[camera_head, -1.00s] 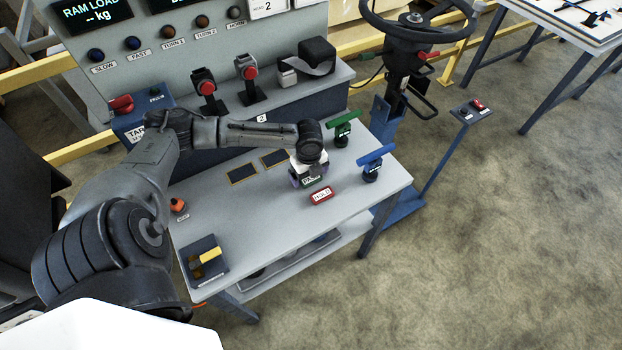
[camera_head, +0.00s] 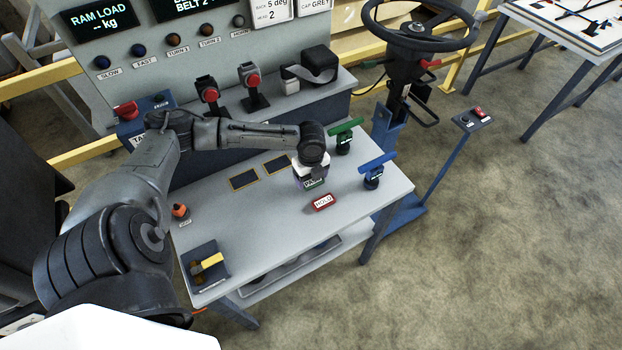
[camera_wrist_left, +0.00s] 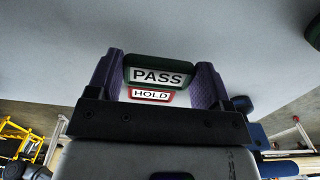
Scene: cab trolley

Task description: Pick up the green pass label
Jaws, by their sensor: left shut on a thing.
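The green pass label (camera_wrist_left: 160,74) is between the two purple fingers of my left gripper (camera_wrist_left: 158,84) in the left wrist view, and the gripper is shut on it. In the head view the left gripper (camera_head: 310,180) points down over the trolley top, and a small part of the pass label (camera_head: 315,184) shows at its fingertips. The gap between the label and the table is hard to judge. The red hold label (camera_head: 323,202) lies on the table just in front of the gripper. It also shows behind the pass label in the left wrist view (camera_wrist_left: 150,94). My right gripper is not in view.
The trolley table (camera_head: 260,225) has two dark outlined rectangles (camera_head: 244,179) left of the gripper. A green-handled stand (camera_head: 344,138) and a blue-handled stand (camera_head: 374,172) are close on the right. A yellow-handled lever box (camera_head: 206,265) sits at front left. The table's front middle is clear.

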